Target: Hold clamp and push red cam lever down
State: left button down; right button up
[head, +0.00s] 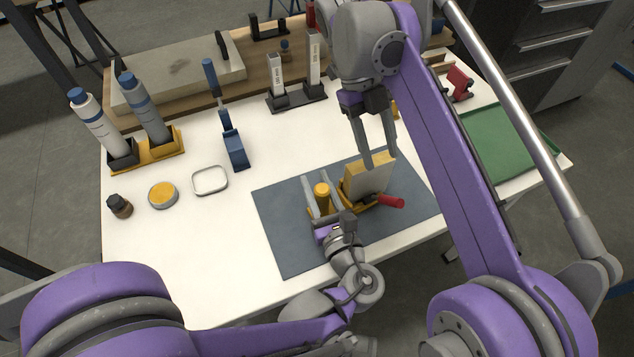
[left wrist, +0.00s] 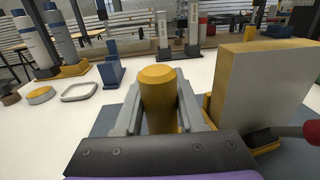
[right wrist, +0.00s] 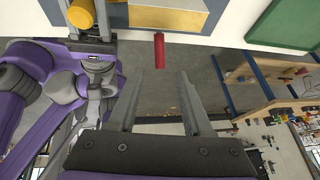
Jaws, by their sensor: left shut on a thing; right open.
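The clamp (head: 352,202) stands on the blue-grey mat, with a yellow post, a yellow-and-grey block (head: 368,180) and a red cam lever (head: 391,201) sticking out to the right. My left gripper (head: 321,191) is shut on the yellow post (left wrist: 158,100), one finger on each side. My right gripper (head: 380,160) is open and empty above the block in the head view. In the right wrist view the red lever (right wrist: 159,52) appears just beyond and between its open fingertips, apart from them. In the left wrist view only the lever's red end (left wrist: 312,132) shows.
The blue-grey mat (head: 285,240) has bare room left of the clamp.

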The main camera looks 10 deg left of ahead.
jog(key=shift+c, duration=0.3)
jog(key=c, duration=0.7)
jog(key=shift+n, duration=0.4)
grip_shut()
jog(key=w+d+r+n+t+y, duration=0.1)
jog(key=r+n+y, duration=0.1)
jog(key=n, duration=1.5)
jog(key=w+d+r+n+t+y, duration=0.1)
jog(key=d+r+n+y, duration=0.1)
jog(key=n, duration=1.5)
notch_tip(320, 180, up, 2)
jog(key=shift+d+r+n+y, duration=0.1)
jog(key=shift+d+n+y, duration=0.2)
jog(key=shift+y, duration=0.4)
